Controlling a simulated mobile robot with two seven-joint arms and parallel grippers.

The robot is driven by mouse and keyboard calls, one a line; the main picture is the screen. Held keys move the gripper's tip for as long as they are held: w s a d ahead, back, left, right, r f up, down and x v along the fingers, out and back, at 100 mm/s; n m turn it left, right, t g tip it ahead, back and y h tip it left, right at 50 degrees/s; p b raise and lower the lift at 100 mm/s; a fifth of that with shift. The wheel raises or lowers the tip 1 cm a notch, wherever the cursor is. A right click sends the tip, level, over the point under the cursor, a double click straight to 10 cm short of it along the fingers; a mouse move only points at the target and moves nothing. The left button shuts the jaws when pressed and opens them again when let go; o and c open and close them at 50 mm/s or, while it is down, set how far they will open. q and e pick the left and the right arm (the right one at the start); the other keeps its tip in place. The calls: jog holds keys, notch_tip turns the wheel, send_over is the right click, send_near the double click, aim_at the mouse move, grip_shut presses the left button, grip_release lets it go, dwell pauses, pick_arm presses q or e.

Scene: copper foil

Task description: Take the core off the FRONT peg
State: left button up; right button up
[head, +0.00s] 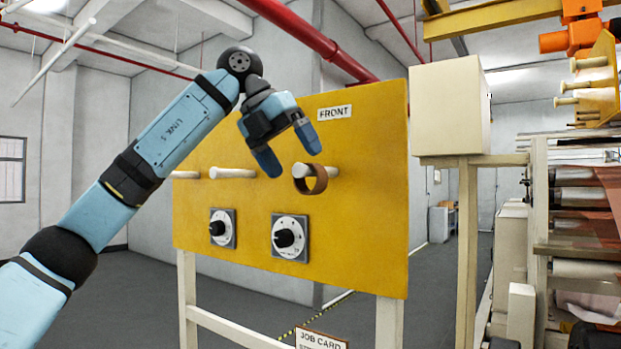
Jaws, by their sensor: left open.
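A brown ring-shaped core (317,180) hangs on a cream peg (328,171) at the right of the yellow panel (375,200). The FRONT label (335,112) is above that peg. My left gripper (290,157) is open and empty, up and to the left of the core, with its fingers pointing down towards the panel. The core seems apart from the fingers. My right gripper is not in view.
Two other pegs, the middle one (233,173) and the left one (186,175), are bare. Two dial knobs (290,238) (222,228) sit below. A cream box (450,106) stands close on the right, with machinery beyond. Open floor lies behind on the left.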

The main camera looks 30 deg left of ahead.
aim_at(303, 167)
pick_arm(q)
jog(key=x, duration=0.4)
jog(key=shift+w+d+f+p, duration=0.15)
jog(key=shift+d+p, duration=0.05)
jog(key=shift+p, duration=0.15)
jog(key=shift+c, duration=0.7)
jog(key=c, duration=0.9)
jog(key=shift+o, duration=0.2)
jog(key=shift+r, duration=0.5)
jog(key=shift+s+a+r+b, duration=0.1)
jog(key=shift+s+r+b, duration=0.15)
jog(key=shift+b, duration=0.1)
jog(key=s+a+r+b, duration=0.1)
jog(key=s+a+b, duration=0.1)
jog(key=s, duration=1.5)
jog(key=shift+s+r+b, duration=0.15)
jog(key=shift+s+b, duration=0.1)
jog(key=shift+b, duration=0.05)
